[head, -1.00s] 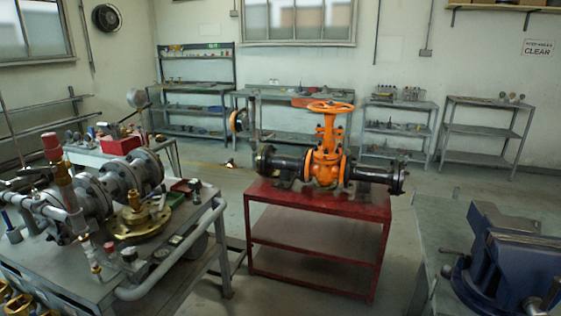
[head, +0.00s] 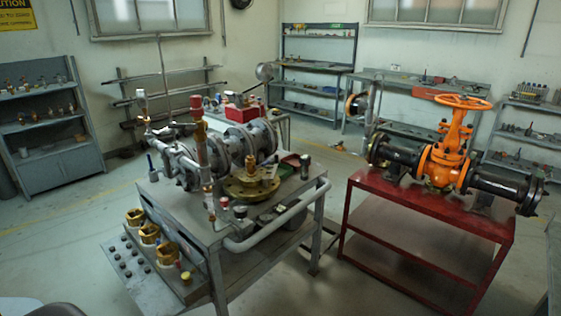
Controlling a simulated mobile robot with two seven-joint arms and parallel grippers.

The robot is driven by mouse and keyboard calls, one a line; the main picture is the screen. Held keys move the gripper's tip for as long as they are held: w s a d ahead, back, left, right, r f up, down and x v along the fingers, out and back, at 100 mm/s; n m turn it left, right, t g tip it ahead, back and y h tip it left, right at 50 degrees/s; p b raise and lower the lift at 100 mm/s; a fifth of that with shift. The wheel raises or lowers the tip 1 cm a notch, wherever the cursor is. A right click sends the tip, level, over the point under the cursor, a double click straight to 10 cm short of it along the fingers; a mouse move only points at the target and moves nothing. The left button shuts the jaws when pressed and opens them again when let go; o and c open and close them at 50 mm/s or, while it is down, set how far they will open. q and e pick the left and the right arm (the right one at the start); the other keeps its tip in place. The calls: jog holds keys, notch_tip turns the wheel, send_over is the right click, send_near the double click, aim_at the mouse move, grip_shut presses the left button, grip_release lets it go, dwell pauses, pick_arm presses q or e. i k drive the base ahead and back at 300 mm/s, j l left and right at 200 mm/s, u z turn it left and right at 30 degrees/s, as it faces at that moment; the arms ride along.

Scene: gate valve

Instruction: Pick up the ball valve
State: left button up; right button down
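I cannot single out the ball valve with certainty. A grey metal cart (head: 213,238) carries a grey flanged pipe assembly (head: 240,139) with an upright brass piece under a red cap (head: 198,104). A round brass flange fitting (head: 250,184) lies in front of the assembly. Several open brass rings or fittings (head: 150,234) sit on a lower tray at the cart's front left. An orange gate valve (head: 446,158) with a handwheel stands between black pipes on a red table at the right. Neither of my grippers shows in view.
The red table (head: 423,204) stands right of the cart, with a narrow gap between. A shelf unit (head: 50,125) stands at the left wall, other shelves and a bench (head: 410,93) behind. Floor (head: 60,240) is open left of the cart.

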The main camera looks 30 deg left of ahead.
aim_at(251, 162)
jog(key=j, duration=0.8)
jog(key=j+z, duration=0.15)
jog(key=j, duration=0.45)
jog(key=k+j+z, duration=0.2)
jog(key=j, duration=0.4)
jog(key=j+z, duration=0.15)
jog(key=j, duration=0.5)
jog(key=j+z, duration=0.15)
jog(key=j, duration=0.45)
jog(key=k+j+z, duration=0.2)
jog(key=j, duration=0.35)
jog(key=j+z, duration=0.15)
jog(key=j, duration=0.45)
jog(key=k+j+z, duration=0.15)
jog(key=j, duration=0.4)
jog(key=k+j+z, duration=0.15)
jog(key=j, duration=0.4)
jog(key=k+j+z, duration=0.2)
jog(key=j, duration=0.35)
jog(key=k+j+z, duration=0.15)
jog(key=j, duration=0.35)
jog(key=k+j+z, duration=0.15)
jog(key=k+j, duration=0.15)
jog(key=j, duration=0.15)
